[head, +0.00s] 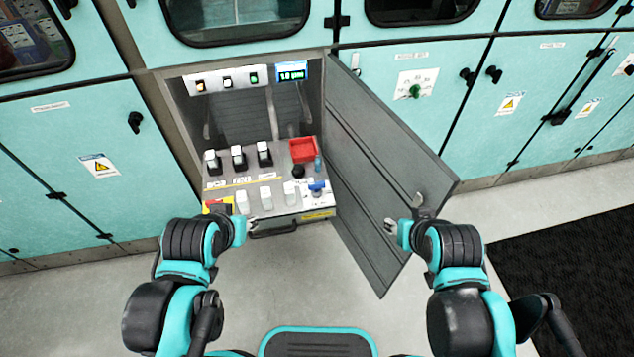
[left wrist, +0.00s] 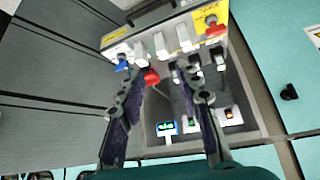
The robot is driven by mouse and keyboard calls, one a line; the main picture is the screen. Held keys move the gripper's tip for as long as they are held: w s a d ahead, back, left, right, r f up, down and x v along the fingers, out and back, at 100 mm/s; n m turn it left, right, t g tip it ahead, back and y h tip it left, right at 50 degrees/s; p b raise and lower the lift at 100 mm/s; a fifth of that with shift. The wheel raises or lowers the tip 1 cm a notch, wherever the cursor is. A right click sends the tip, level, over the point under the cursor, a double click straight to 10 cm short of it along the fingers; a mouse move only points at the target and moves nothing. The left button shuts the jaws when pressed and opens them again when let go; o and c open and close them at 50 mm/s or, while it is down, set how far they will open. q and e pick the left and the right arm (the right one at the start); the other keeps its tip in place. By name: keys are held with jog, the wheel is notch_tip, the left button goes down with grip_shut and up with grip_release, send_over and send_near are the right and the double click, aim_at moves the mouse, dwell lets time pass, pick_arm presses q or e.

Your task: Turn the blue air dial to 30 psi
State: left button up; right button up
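The blue air dial (head: 317,188) sits at the right end of the pulled-out control panel (head: 225,205); the dial also shows at the left of the panel in the left wrist view (left wrist: 122,64). A small screen (head: 292,71) at the cabinet's upper right seems to read 10 with a unit too small to be sure of. My left gripper (head: 248,214) is at the panel's front left, apart from the dial; its fingers are spread and empty in the left wrist view (left wrist: 165,75). My right gripper (head: 402,214) is open and empty before the open cabinet door.
The grey cabinet door (head: 385,170) stands open to the right of the panel. The panel holds several black and white switches, a red box (head: 302,150) and a red-and-yellow switch (head: 216,206) at its left. A handle (head: 273,231) juts from its front.

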pick_arm(q)
jog(key=w+d+r+n+g+p, duration=0.1)
jog(key=w+d+r+n+g, duration=0.15)
jog(key=w+n, duration=0.35)
jog(key=n+g+p, duration=0.3)
jog(key=n+g, duration=0.2)
jog(key=n, duration=1)
send_over(317, 183)
notch_tip(317, 183, down, 14)
jog(key=shift+w, duration=0.1)
notch_tip(317, 183, down, 8)
jog(key=b, duration=0.2)
jog(key=shift+b, duration=0.4)
grip_shut()
